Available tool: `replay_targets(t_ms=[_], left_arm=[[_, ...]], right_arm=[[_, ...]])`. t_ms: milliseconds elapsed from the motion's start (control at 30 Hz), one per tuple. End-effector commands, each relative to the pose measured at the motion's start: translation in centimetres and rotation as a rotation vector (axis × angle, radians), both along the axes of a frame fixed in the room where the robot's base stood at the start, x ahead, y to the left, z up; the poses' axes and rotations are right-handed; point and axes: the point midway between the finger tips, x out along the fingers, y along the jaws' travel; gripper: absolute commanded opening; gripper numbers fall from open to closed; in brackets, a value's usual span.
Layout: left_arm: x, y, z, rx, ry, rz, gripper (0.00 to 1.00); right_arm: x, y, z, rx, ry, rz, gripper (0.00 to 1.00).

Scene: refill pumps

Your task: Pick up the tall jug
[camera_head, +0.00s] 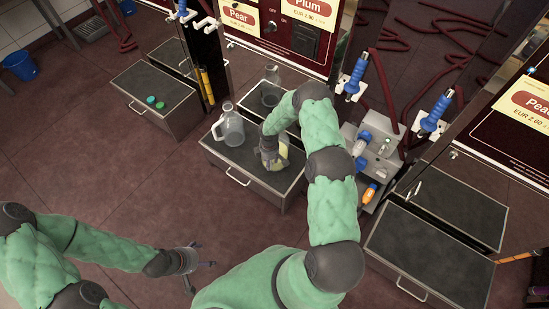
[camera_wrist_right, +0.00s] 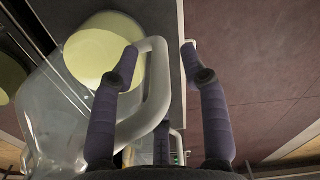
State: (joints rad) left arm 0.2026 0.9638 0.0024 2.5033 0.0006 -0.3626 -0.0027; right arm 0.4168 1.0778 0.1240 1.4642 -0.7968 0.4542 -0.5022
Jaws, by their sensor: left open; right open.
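A clear jug holding pale yellow liquid (camera_head: 283,149) stands on the dark top of a low cabinet, partly hidden by my right gripper (camera_head: 269,145). In the right wrist view the jug (camera_wrist_right: 50,115) fills the left side, and its white handle (camera_wrist_right: 158,88) lies between the fingers of my right gripper (camera_wrist_right: 159,52), which are open and apart. Another translucent jug with a handle (camera_head: 232,129) stands to its left, and a clear vessel (camera_head: 271,91) stands behind. I cannot tell which is tallest. My left gripper (camera_head: 192,268) is open and empty above the floor.
The low cabinet (camera_head: 239,172) has a front handle. Another cabinet with green and teal caps (camera_head: 162,90) stands at the left. A grey rack with bottles (camera_head: 375,150) stands close right of my right arm. A cabinet at the lower right (camera_head: 430,255) has a bare top.

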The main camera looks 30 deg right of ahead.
Motion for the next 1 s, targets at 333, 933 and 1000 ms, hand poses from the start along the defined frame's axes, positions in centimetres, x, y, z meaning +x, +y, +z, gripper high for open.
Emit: replay_targets(t_ms=[333, 933, 1000], left_arm=[[0.0, 0.01, -0.76, 0.0, 0.0, 0.0, 0.77], [0.0, 0.01, -0.67, 0.0, 0.0, 0.0, 0.77], [0.0, 0.0, -0.5, 0.0, 0.0, 0.0, 0.77]], right_arm=[[0.01, 0.0, -1.57, -0.001, -0.001, 0.0, 0.45], [0.32, -0.17, -1.22, -0.003, -0.007, 0.0, 0.0], [0.31, -0.16, -0.99, -0.003, -0.007, 0.0, 0.0]])
